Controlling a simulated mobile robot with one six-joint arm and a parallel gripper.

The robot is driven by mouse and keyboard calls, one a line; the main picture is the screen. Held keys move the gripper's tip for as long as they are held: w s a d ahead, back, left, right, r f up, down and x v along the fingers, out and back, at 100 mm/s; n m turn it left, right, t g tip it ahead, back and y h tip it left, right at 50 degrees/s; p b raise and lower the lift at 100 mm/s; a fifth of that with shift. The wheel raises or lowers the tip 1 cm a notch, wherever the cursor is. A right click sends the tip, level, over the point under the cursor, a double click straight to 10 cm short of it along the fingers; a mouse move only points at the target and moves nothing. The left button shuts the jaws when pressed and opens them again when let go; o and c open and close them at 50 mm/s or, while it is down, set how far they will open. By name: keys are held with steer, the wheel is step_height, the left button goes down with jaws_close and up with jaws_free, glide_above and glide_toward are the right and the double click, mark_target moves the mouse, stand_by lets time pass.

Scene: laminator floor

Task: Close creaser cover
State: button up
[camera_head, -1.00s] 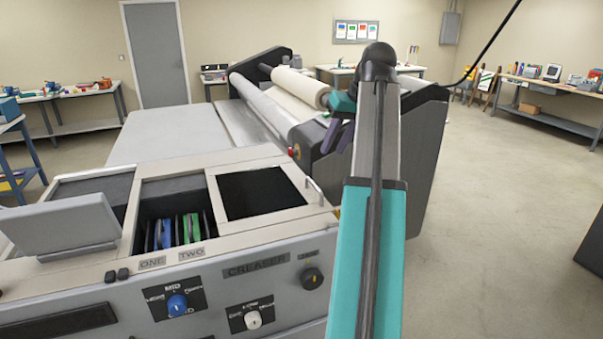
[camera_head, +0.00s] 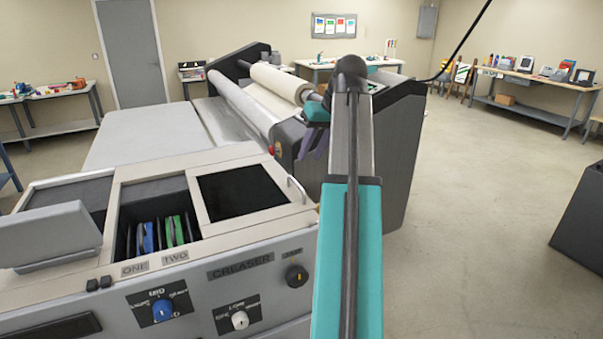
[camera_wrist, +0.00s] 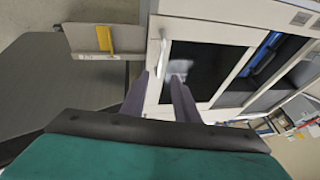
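The creaser (camera_head: 150,280) fills the lower left of the head view. Its framed dark panel (camera_head: 240,190), which looks like the cover, lies flat at the right of the top. A pale bar handle (camera_head: 297,189) sits at its right edge. My gripper (camera_head: 312,148) is in the air beyond the handle, fingers pointing down. In the wrist view my gripper (camera_wrist: 161,80) has two spread fingers with nothing between them. The panel (camera_wrist: 208,62) and handle (camera_wrist: 163,50) lie ahead of them, apparently untouched.
A tilted grey display box (camera_head: 45,237) stands on the creaser's left. Behind it are a laminator with a cream roll (camera_head: 280,82) and a flat grey table surface (camera_head: 150,135). Open floor (camera_head: 480,200) lies right; a dark block (camera_head: 580,225) stands at the right edge.

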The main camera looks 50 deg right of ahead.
steer(key=p, duration=0.3)
glide_above(300, 195)
steer(key=shift+s+a+f, duration=0.1)
steer(key=shift+a+f, duration=0.05)
steer(key=shift+f, duration=4.55)
jaws_close()
steer(key=shift+d, duration=0.65)
steer(key=shift+a+r, duration=0.1)
steer(key=shift+a, duration=0.45)
